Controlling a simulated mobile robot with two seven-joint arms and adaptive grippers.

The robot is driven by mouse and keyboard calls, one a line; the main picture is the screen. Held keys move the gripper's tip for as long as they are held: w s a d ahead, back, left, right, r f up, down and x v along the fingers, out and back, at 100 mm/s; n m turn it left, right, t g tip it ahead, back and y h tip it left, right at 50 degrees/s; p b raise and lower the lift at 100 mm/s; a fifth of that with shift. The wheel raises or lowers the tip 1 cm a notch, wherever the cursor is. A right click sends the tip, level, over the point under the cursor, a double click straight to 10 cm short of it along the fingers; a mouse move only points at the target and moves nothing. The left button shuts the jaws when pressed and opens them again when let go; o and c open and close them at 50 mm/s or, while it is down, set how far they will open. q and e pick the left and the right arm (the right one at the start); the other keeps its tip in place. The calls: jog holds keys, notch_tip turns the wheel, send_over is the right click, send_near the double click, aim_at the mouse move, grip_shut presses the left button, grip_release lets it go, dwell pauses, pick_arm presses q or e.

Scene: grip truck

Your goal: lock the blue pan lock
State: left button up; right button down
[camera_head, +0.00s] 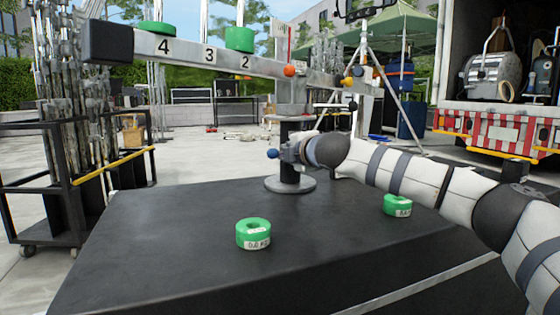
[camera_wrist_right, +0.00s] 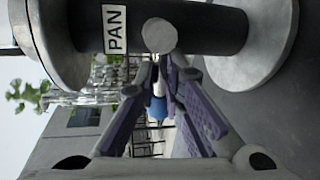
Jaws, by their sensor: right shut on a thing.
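The blue round knob of the pan lock (camera_head: 272,153) sticks out to the left of the black column (camera_head: 291,168) in the head view. My right gripper (camera_head: 290,152) is beside the column and shut on the pan lock, just right of the knob. In the right wrist view the gripper's fingers (camera_wrist_right: 164,65) come together below a pale round piece (camera_wrist_right: 158,35) next to the "PAN" label (camera_wrist_right: 115,30). A small blue patch (camera_wrist_right: 157,108) shows between the fingers. The exact contact is partly hidden. My left gripper is not in view.
The column stands on a round grey base on the black table (camera_head: 170,235). A numbered beam (camera_head: 185,50) with green weights (camera_head: 240,38) sits on top. Two more green weights (camera_head: 253,233) (camera_head: 397,205) lie on the table. A pipe cart (camera_head: 75,170) stands left.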

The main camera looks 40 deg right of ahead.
jog(key=shift+d+r+m, duration=0.15)
jog(key=shift+r+m, duration=0.1)
jog(key=shift+m, duration=0.15)
jog(key=shift+r, duration=0.1)
jog(key=c, duration=1.7)
grip_release()
jog(key=v, duration=1.2)
jog(key=shift+s+d, duration=0.1)
jog(key=shift+d, duration=0.05)
